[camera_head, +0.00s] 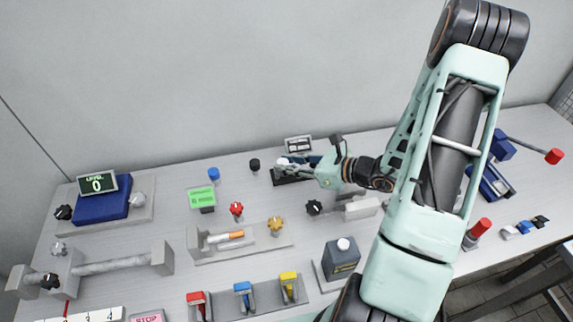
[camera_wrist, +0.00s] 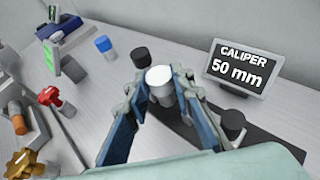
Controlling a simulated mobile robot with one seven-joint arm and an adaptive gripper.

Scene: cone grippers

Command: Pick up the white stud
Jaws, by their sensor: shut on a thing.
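The white stud (camera_wrist: 160,77) is a short cylinder with a bright flat top, standing upright in the wrist view. My gripper (camera_wrist: 161,90) has one finger on each side of it, shut on its sides. The stud's lower part is partly hidden between the fingers. It is over or near a dark base strip (camera_wrist: 265,142); I cannot tell whether it touches it. In the head view, the white stud (camera_head: 282,162) shows at the tip of my gripper (camera_head: 287,166), near the back of the table.
A black stud (camera_wrist: 140,57) stands just behind the white one, and another black knob (camera_wrist: 232,122) is to the right. A caliper display (camera_wrist: 240,68) reading 50 mm stands at the back right. A blue stud (camera_wrist: 104,45) and red knob (camera_wrist: 52,97) are to the left.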

